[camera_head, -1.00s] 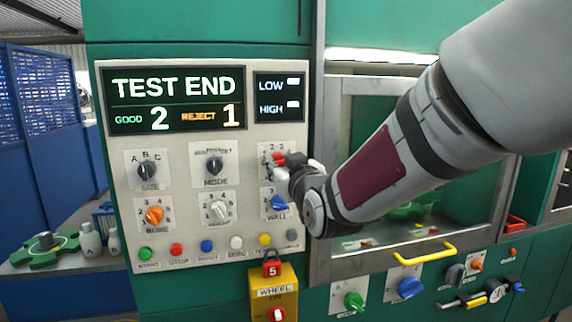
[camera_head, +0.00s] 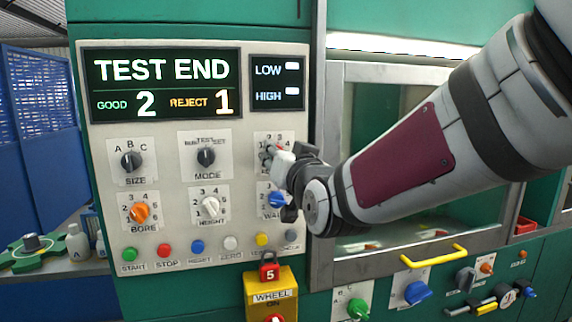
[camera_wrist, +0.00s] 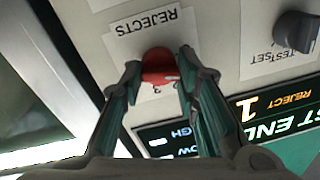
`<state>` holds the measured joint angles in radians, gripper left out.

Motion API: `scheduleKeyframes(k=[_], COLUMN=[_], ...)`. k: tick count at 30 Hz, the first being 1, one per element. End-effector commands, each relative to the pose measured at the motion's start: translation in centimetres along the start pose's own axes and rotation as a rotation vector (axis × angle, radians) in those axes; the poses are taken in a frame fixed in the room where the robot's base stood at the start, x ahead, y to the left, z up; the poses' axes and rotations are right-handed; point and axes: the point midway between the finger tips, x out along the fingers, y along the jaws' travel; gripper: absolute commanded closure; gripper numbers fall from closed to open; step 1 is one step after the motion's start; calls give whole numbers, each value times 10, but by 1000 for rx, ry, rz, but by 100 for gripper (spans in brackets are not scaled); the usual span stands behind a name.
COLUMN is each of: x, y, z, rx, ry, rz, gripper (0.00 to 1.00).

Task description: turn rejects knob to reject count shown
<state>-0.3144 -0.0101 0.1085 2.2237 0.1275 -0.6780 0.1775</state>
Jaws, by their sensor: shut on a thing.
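The red rejects knob (camera_wrist: 160,66) is between the two fingers of my gripper (camera_wrist: 160,60) in the wrist view, with its label REJECTS upside down beside it. My gripper is shut on this knob. A digit 3 shows at the knob's edge; the pointer's exact setting cannot be told. In the head view my gripper (camera_head: 268,155) reaches the panel's upper right dial, and the knob is hidden behind it. The display (camera_head: 160,84) reads TEST END, GOOD 2, REJECT 1.
The mode knob (camera_head: 206,156) is left of my gripper, and the blue wall knob (camera_head: 277,200) is just below it. The size (camera_head: 131,161), bore (camera_head: 139,211) and height (camera_head: 209,207) knobs are further left. A row of buttons runs below. A glazed window is to the right.

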Motion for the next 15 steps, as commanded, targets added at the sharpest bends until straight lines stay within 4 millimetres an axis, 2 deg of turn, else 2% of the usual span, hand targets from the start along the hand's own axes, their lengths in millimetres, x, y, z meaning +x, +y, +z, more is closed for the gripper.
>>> scheduleKeyframes(k=[6, 15], x=[1, 0], y=[2, 2], z=[2, 1], rx=[134, 231], ry=[10, 16], rz=[3, 6], gripper=[99, 99])
